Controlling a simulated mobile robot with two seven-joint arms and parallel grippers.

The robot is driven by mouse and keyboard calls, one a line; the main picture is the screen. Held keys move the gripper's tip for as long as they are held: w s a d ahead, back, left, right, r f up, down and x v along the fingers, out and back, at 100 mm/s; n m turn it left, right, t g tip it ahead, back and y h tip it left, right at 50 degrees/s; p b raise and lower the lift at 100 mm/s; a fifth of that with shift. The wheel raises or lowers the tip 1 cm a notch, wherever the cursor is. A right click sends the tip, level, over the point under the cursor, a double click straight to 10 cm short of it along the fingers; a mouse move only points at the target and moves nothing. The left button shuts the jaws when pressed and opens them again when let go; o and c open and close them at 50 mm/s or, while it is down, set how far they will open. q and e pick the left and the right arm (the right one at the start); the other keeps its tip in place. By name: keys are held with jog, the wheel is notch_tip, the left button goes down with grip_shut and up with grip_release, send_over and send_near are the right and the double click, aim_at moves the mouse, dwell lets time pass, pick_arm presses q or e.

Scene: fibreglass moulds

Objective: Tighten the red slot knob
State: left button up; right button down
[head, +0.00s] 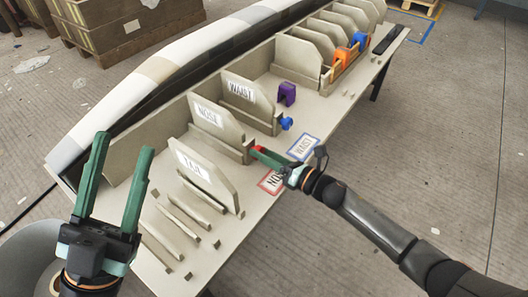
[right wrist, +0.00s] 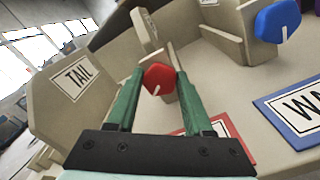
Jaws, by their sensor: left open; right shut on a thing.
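The red slot knob (right wrist: 158,79) sits at the front end of a slot in the bench, beside the NOSE board (head: 214,122). In the right wrist view it lies between the tips of my right gripper (right wrist: 160,82), whose green fingers are shut on it. In the head view only a bit of the red knob (head: 258,149) shows past the fingers of my right gripper (head: 254,151). A pale mark shows on the knob's face. My left gripper (head: 122,154) is open and empty at the lower left, in front of the bench's near end.
A blue knob (head: 286,123) is at the WAIST slot, with a purple clamp-like piece (head: 287,94) behind it. The TAIL board (head: 203,173) stands nearer. Red-bordered (head: 271,182) and blue-bordered (head: 303,147) labels lie on the bench. Orange and blue pieces sit in a far bin.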

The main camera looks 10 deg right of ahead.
jog(key=m+p, duration=0.1)
jog(key=m, duration=0.4)
jog(key=shift+m, duration=0.3)
jog(key=m+p, duration=0.2)
jog(key=m, duration=0.3)
jog(key=shift+f, duration=0.1)
jog(key=m+p, duration=0.1)
jog(key=m, duration=0.5)
jog(key=shift+f+m, duration=0.1)
jog(key=shift+m, duration=0.3)
jog(key=m+p, duration=0.1)
jog(key=m, duration=0.4)
jog(key=shift+f, duration=0.1)
jog(key=m+p, duration=0.1)
jog(key=m, duration=0.4)
jog(key=shift+s+m, duration=0.1)
jog(key=shift+m, duration=0.3)
jog(key=m, duration=0.4)
jog(key=shift+m, duration=0.3)
jog(key=m, duration=0.5)
jog(key=shift+a, duration=0.1)
pick_arm(q)
notch_tip(320, 180, up, 6)
jog(key=m, duration=0.1)
jog(key=shift+a, duration=0.25)
pick_arm(e)
jog(key=shift+s+m, duration=0.1)
jog(key=shift+m, duration=2.4)
pick_arm(q)
jog(key=shift+s+r, duration=0.1)
